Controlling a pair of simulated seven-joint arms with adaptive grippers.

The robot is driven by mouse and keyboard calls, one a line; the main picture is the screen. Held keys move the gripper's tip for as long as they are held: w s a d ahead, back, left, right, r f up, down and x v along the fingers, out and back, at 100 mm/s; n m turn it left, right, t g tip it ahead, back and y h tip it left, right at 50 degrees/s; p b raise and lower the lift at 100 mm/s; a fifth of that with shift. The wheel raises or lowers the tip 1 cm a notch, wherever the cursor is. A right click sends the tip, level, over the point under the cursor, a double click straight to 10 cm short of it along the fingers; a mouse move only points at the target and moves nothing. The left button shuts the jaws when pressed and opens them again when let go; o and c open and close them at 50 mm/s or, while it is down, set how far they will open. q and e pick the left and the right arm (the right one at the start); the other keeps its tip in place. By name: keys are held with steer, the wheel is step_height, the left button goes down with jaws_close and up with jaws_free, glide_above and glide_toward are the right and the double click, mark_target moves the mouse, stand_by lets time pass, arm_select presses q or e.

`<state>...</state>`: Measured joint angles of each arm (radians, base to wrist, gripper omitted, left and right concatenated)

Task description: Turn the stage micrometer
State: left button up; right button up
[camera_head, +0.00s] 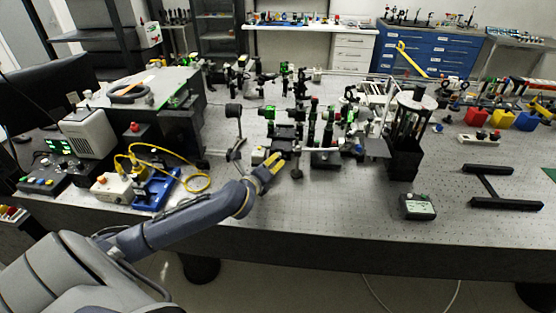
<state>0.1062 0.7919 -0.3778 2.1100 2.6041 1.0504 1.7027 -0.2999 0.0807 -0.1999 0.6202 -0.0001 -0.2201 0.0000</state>
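My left gripper (272,166) reaches in over the front middle of the optical table, its yellow-marked end pointing away from me. It is at the near side of a cluster of optical mounts and stages (288,131). The stage micrometer is too small to make out for certain among these parts. Whether the gripper touches a stage, or has anything between its fingers, I cannot tell. The fingers are too small to show open or shut. My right gripper is not in view.
A black-framed upright device (405,135) stands right of the cluster, with a small green-topped box (418,206) before it. A black H-shaped frame (492,187) lies at right. A white box with yellow cable (112,186) sits at left. The perforated table (330,208) is bare in front.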

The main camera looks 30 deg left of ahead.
mark_target(277, 160)
arm_select(q)
steer(key=shift+x, duration=2.3)
steer(key=shift+o, duration=0.3)
jaws_close()
